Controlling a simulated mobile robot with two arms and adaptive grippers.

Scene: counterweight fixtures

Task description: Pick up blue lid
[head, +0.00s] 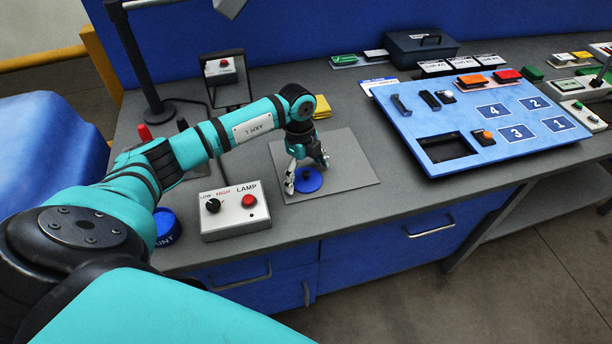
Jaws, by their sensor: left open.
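The blue lid (308,181) is a round disc with a small dark knob in its middle. It lies flat on a grey square mat (350,172) on the workbench. My left gripper (306,178) points down over the lid, with its fingers apart on either side of the knob. I cannot tell whether the fingers touch the lid. My right gripper is not in view.
A lamp control box (235,212) with a knob and a red button stands left of the mat. A blue paint can (166,227) is partly behind my arm. A blue numbered panel (480,120) lies to the right. The bench's front edge is close.

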